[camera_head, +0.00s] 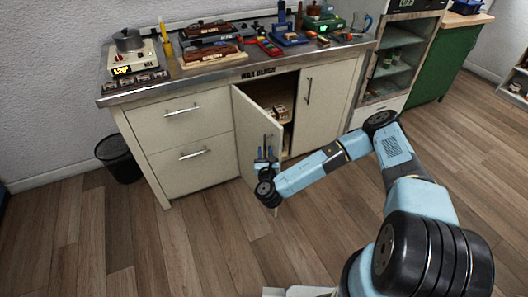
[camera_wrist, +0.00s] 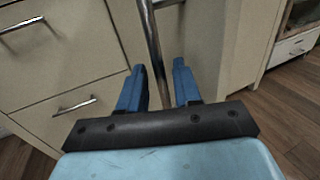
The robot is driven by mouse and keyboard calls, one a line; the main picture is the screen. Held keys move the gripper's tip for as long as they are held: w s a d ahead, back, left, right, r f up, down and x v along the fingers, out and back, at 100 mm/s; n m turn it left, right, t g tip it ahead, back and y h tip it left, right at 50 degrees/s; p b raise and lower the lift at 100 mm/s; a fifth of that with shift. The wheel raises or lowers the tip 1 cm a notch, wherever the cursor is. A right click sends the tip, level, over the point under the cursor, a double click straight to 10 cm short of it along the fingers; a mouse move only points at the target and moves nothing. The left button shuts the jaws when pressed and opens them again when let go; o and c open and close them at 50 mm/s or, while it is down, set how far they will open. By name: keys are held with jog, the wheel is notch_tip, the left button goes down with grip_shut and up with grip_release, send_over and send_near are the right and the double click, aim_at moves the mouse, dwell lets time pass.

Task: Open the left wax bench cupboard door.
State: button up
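The left wax bench cupboard door (camera_head: 248,128) is cream and stands partly open, swung outward from its left side. Its metal bar handle is a vertical bar near the free edge; the handle (camera_wrist: 151,40) shows large in the wrist view. My gripper (camera_head: 266,160) is at the door's handle in the head view. In the wrist view my gripper (camera_wrist: 160,86) has its two blue fingers apart, one on each side of the handle bar. A gap shows beside the bar, so the fingers are not clamped on it. The lower end of the bar is hidden behind the gripper.
The right cupboard door (camera_head: 322,105) is shut. Inside the open cupboard is a shelf with small items (camera_head: 280,112). Drawers (camera_head: 190,135) are left of the cupboard, and a black bin (camera_head: 118,160) stands at the bench's left end. The wooden floor (camera_head: 130,240) in front is clear.

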jog(key=s+d, duration=0.1)
jog(key=s, duration=1.1)
jog(key=shift+s+d, duration=0.2)
jog(key=shift+d, duration=0.2)
jog(key=shift+f, duration=0.1)
